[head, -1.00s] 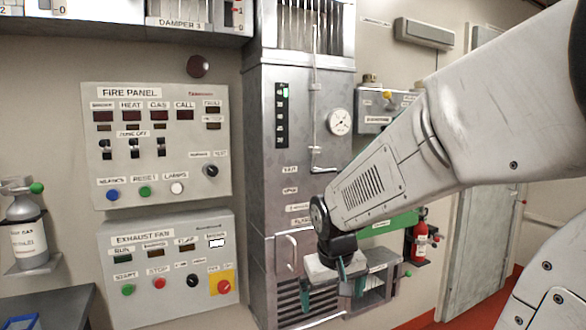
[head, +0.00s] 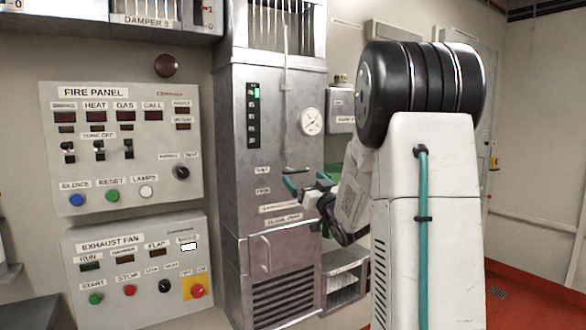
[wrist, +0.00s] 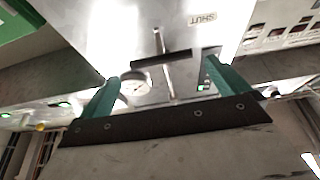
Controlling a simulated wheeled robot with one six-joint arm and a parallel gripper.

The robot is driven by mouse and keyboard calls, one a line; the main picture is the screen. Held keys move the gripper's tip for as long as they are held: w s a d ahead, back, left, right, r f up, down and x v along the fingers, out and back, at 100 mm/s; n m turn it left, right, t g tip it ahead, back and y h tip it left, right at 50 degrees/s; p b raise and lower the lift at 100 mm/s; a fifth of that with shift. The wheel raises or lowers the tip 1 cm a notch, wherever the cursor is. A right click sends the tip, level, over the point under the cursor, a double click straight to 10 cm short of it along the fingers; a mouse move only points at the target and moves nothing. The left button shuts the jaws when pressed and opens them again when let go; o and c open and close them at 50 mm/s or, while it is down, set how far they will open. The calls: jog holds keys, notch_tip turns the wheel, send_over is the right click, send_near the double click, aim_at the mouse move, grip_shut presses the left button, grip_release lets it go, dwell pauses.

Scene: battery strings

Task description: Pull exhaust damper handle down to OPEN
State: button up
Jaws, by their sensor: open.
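The exhaust damper handle (head: 298,170) is a dark bar at the bottom of a thin vertical rod on the grey metal cabinet (head: 228,150). It sits level with the SHUT label (head: 262,169), above the OPEN label (head: 262,190). In the wrist view the handle (wrist: 161,58) is a black bar across the rod, near the SHUT label (wrist: 203,18). My gripper (head: 308,183) is open just below the handle in the head view. In the wrist view my gripper (wrist: 162,72) has its teal fingers spread to either side, with the handle beyond the gap. I see no contact.
A round gauge (head: 312,121) is on the cabinet, above and right of the handle. The fire panel (head: 120,180) and exhaust fan panel (head: 135,268) are on the wall at left. A small shelf unit (head: 345,262) stands low at right. My arm hides the wall behind it.

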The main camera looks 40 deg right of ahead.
aim_at(297, 171)
jog(key=x, duration=0.7)
jog(key=shift+w+r, duration=0.2)
jog(key=shift+w, duration=0.15)
jog(key=shift+c, duration=0.3)
jog(key=c, duration=1.2)
notch_tip(297, 171, down, 8)
jog(key=shift+r, duration=0.15)
jog(key=shift+c, duration=0.2)
jog(key=o, duration=1.3)
